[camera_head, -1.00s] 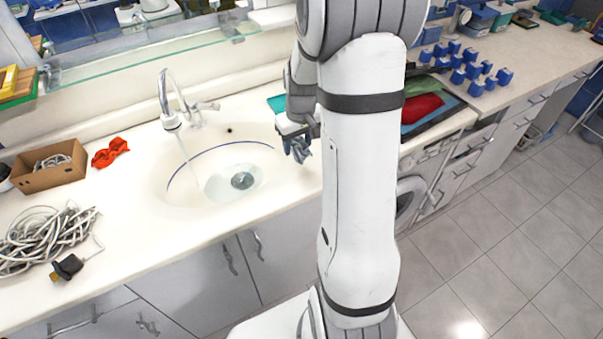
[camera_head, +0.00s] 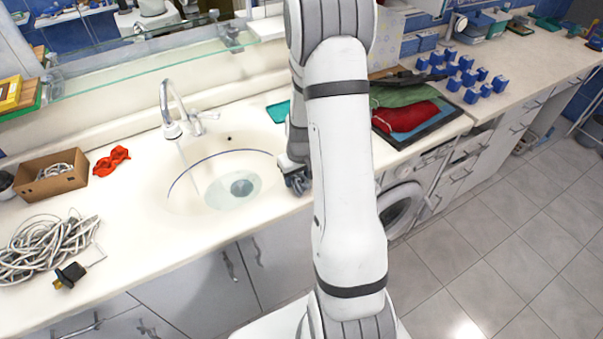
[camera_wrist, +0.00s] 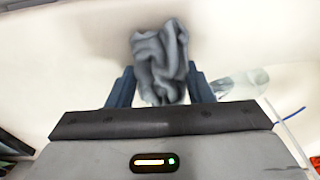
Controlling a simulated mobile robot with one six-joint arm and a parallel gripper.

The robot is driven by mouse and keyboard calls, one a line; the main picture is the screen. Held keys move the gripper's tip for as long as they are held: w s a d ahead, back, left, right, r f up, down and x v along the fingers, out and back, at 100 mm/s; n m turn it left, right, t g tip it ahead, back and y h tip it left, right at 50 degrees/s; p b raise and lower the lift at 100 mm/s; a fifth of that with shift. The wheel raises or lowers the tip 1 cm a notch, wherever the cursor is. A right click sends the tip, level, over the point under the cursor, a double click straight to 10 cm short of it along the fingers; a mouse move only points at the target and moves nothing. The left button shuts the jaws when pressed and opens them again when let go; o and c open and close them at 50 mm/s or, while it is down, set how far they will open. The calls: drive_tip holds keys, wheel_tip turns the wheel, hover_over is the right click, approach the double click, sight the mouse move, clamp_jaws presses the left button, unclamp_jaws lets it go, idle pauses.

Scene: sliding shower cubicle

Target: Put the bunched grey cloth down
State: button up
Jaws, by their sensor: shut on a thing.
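The bunched grey cloth (camera_wrist: 160,62) is between the two fingers of my gripper (camera_wrist: 162,88) in the wrist view, and the gripper is shut on it. The cloth is crumpled and sticks out past the fingertips over a cream counter surface. I cannot tell whether it touches the counter. In the head view my gripper (camera_head: 298,183) is low at the right side of the sink basin (camera_head: 215,195), close to the counter's front edge. My arm hides part of it, and the cloth is hard to make out there.
Water runs from the tap (camera_head: 172,128) into the sink. An orange-red item (camera_head: 111,160), a cardboard box (camera_head: 50,178) and a coiled cable (camera_head: 40,245) lie left. A dark tray (camera_head: 425,130) with red and green cloths and several blue blocks (camera_head: 470,78) are on the right.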

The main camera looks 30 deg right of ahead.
sight(300, 179)
drive_tip(key=shift+f, duration=0.2)
drive_tip(key=o, duration=1.1)
drive_tip(key=shift+r, duration=0.15)
drive_tip(key=shift+r, duration=0.6)
wheel_tip(300, 179, up, 10)
drive_tip(key=s+r+b, duration=0.1)
drive_tip(key=b, duration=0.1)
drive_tip(key=s+a+r+t, duration=0.1)
drive_tip(key=s+a+r, duration=0.5)
drive_tip(key=s, duration=0.3)
drive_tip(key=s+a+r+t, duration=0.1)
drive_tip(key=s+a+r, duration=0.6)
drive_tip(key=s, duration=0.3)
